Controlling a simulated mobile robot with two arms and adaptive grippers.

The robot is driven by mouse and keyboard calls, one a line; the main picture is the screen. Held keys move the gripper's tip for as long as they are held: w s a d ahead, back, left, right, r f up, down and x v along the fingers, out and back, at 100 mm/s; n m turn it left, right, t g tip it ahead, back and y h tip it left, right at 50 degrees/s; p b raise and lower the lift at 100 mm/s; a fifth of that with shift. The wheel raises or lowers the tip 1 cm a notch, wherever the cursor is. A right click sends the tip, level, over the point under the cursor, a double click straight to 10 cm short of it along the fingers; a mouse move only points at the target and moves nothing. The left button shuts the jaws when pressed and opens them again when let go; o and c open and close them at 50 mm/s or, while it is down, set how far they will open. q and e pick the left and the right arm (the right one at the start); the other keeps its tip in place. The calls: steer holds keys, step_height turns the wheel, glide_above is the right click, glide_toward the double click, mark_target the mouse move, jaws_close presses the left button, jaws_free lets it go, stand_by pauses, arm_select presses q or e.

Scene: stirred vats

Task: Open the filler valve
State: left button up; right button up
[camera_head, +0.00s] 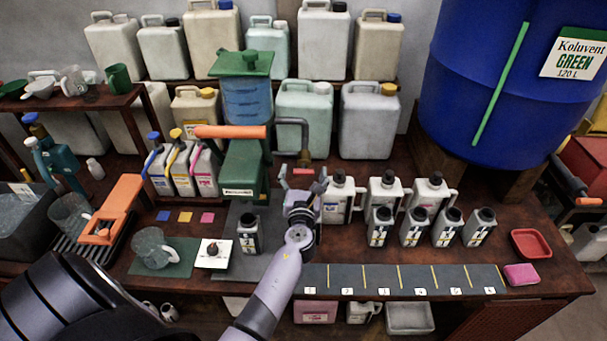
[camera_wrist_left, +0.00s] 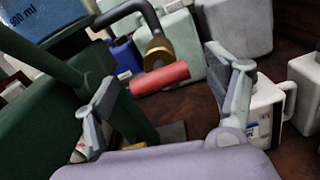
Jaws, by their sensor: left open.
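The filler is a green stand (camera_head: 243,170) with a blue measuring tank (camera_head: 247,100) under a green lid. A dark bent pipe (camera_head: 292,122) leaves its right side and ends in a brass piece (camera_wrist_left: 157,50). A short red handle (camera_wrist_left: 160,78) sticks out at the pipe's end; it shows small in the head view (camera_head: 303,171). A longer orange bar (camera_head: 230,132) lies across the tank's base. My left gripper (camera_head: 304,184) is open and empty, in front of the red handle, which appears between its fingers in the left wrist view (camera_wrist_left: 172,88). My right gripper is not in view.
A numbered dark strip (camera_head: 400,280) lies along the front edge. A large blue drum (camera_head: 490,80) stands at the right.

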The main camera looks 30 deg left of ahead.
arm_select(q)
steer(key=shift+c, duration=0.3)
steer(key=c, duration=1)
steer(key=shift+c, duration=0.3)
steer(key=shift+n, duration=0.4)
steer(key=n+b, duration=0.2)
steer(key=n, duration=0.1)
steer(key=shift+a+f+n, duration=0.1)
steer(key=shift+f+n, duration=0.05)
steer(key=shift+n, duration=0.15)
steer(key=n+b, duration=0.2)
steer(key=n, duration=0.2)
steer(key=shift+w+n, duration=0.1)
steer(key=shift+n, duration=0.2)
steer(key=n+b, duration=0.3)
steer(key=n, duration=0.2)
steer(key=shift+n+b, duration=0.7)
steer(key=shift+n, duration=1.3)
